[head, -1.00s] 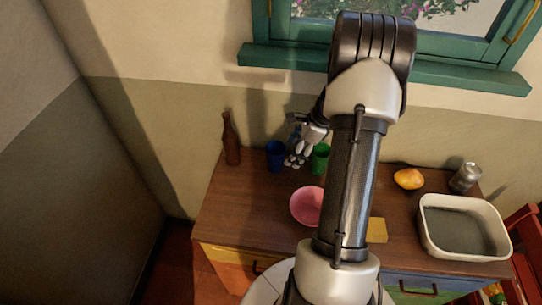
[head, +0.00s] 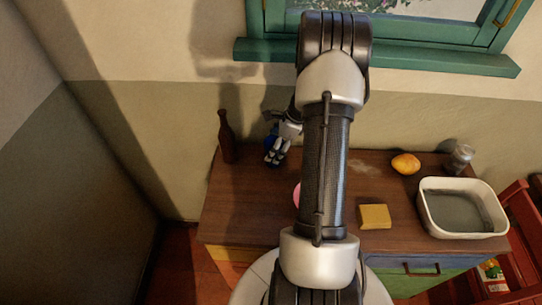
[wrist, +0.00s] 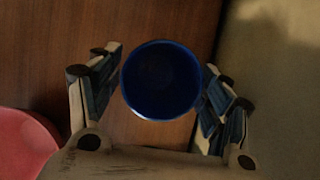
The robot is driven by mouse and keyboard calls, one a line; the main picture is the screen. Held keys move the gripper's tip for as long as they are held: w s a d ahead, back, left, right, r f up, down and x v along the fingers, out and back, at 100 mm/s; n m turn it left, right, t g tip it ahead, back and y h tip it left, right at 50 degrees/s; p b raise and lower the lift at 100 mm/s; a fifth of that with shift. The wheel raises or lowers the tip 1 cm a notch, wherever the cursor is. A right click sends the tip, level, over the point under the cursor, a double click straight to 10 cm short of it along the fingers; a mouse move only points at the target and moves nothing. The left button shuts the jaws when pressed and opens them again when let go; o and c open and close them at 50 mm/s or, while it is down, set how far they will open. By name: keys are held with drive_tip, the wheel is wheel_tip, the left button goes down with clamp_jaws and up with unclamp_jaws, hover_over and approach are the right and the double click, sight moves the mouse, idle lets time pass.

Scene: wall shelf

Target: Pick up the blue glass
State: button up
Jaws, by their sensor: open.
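The blue glass (wrist: 161,80) shows in the wrist view from above, its round mouth between the two fingers. In the head view the blue glass (head: 270,143) is mostly hidden behind my gripper (head: 277,155). In the wrist view my gripper (wrist: 160,88) is open, with one finger on each side of the glass. The left finger has a thin gap to the rim; the right finger is very close to it, and I cannot tell if they touch. The glass stands on the brown cabinet top (head: 240,200).
A brown bottle (head: 227,138) stands left of the glass. A pink bowl (wrist: 25,143) is nearby, mostly hidden by my arm in the head view. A yellow block (head: 375,217), an orange fruit (head: 405,164), a can (head: 459,158) and a white basin (head: 428,212) are on the right. The wall is behind.

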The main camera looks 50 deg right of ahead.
drive_tip(key=b+x, duration=0.1)
drive_tip(key=x, duration=0.4)
drive_tip(key=shift+f, duration=0.2)
drive_tip(key=shift+r, duration=0.1)
drive_tip(key=shift+c, duration=0.2)
drive_tip(key=c, duration=0.9)
drive_tip(key=shift+c, duration=0.2)
